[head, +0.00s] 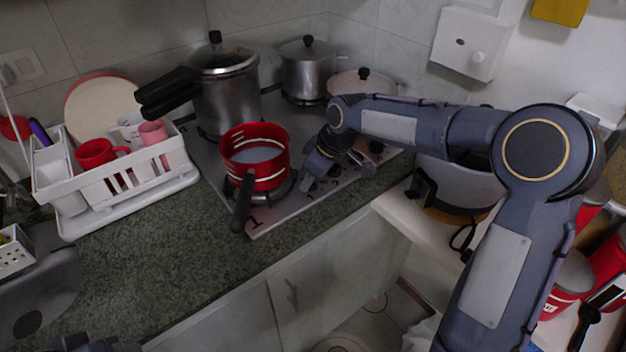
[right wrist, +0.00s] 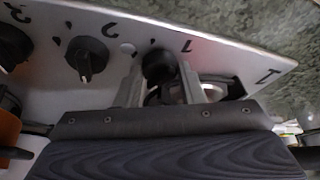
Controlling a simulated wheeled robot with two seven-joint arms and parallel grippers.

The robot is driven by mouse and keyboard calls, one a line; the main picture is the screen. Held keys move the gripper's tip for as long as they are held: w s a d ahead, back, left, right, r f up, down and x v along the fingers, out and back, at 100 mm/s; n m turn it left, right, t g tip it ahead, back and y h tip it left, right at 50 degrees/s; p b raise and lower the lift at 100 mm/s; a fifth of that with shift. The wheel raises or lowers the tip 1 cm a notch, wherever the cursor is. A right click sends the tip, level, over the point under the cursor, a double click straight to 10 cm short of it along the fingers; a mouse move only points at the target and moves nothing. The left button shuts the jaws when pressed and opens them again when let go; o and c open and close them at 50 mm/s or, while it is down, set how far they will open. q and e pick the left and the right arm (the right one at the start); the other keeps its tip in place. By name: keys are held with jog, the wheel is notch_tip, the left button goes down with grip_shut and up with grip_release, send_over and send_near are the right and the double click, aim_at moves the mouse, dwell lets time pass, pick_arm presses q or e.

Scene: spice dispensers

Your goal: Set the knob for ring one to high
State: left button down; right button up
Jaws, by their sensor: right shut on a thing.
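The knob for ring one (right wrist: 157,65) is dark and round, on the cooktop's control strip beside a printed 1. My right gripper (right wrist: 160,78) has one finger on each side of it and is shut on it. In the head view my right gripper (head: 308,184) is at the strip, right of the red pot, and hides this knob. I cannot read the knob's pointer or setting. Ring one (head: 276,190), marked 1 at the near left corner, is under the red pot (head: 268,152). Only a dark fragment of my left arm shows at the bottom left edge.
Another dark knob (right wrist: 88,57) is close beside the held one. A pressure cooker (head: 226,95) and a steel pot (head: 307,72) stand behind. A white dish rack (head: 133,190) is at left.

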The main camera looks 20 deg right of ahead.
jog(key=m+b, duration=0.1)
jog(key=m, duration=0.1)
jog(key=m+t+h, duration=0.1)
jog(key=m, duration=0.1)
jog(key=shift+s+a+m+h+b, duration=0.1)
jog(key=shift+a+m+h+b, duration=0.05)
jog(key=shift+m+h+b, duration=0.2)
jog(key=shift+m, duration=0.35)
jog(key=o, duration=1)
jog(key=v, duration=0.8)
